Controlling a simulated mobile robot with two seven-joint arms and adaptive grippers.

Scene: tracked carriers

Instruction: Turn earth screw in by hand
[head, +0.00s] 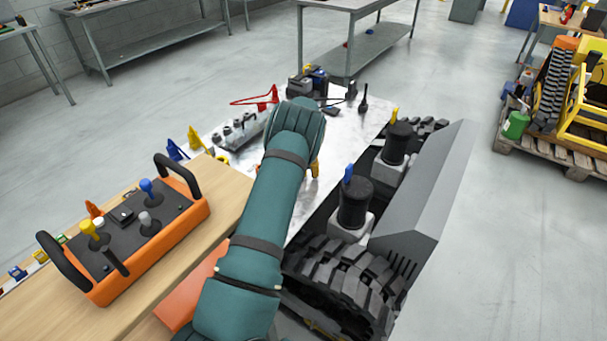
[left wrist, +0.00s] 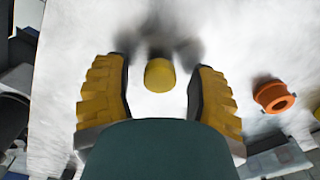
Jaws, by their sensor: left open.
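My left gripper (left wrist: 159,68) is open, with one yellow ribbed finger on each side in the left wrist view. A small yellow round knob (left wrist: 159,76), possibly the head of the earth screw, stands between the fingers with a gap on both sides. Dark, blurred shadows lie on the pale metal plate (left wrist: 240,35) around it. In the head view, my green left arm reaches over this plate (head: 345,128) and hides most of the gripper and the knob. Only a bit of yellow shows beside the arm. My right gripper is not in view.
An orange ring (left wrist: 273,96) lies right of the gripper. A row of grey fittings (head: 238,130) and red clips (head: 262,98) are on the plate. A tracked carrier (head: 345,285) with black posts stands right. An orange control box (head: 130,235) sits on the wooden bench.

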